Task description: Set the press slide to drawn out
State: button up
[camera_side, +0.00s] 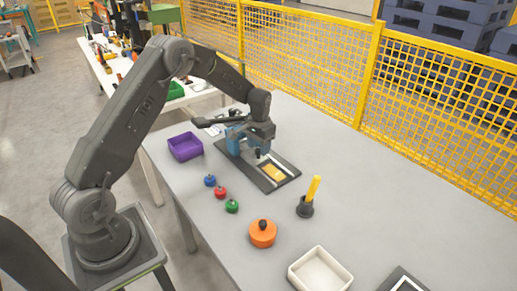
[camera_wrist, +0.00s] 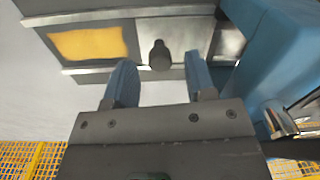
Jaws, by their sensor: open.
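The blue press (camera_side: 234,137) stands on a dark base plate (camera_side: 285,180); it also shows at the right of the wrist view (camera_wrist: 285,50). The press slide lies between rails on that plate, with a yellow patch (camera_side: 273,172) clear of the press body. In the wrist view the yellow patch (camera_wrist: 90,43) is at left, and a dark upright knob (camera_wrist: 159,55) stands on the slide. My gripper (camera_wrist: 160,68) is open, with its two blue-grey fingers on either side of the knob. Contact cannot be told. In the side view my gripper (camera_side: 258,153) is low over the slide.
A purple bin (camera_side: 185,146) stands left of the press. Blue, red and green knobbed pieces (camera_side: 220,192), an orange round piece (camera_side: 262,234), a yellow handle in a dark holder (camera_side: 310,193) and a white tray (camera_side: 320,270) stand nearer.

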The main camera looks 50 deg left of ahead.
jog(key=shift+f, duration=0.65)
jog(key=shift+c, duration=0.4)
grip_shut()
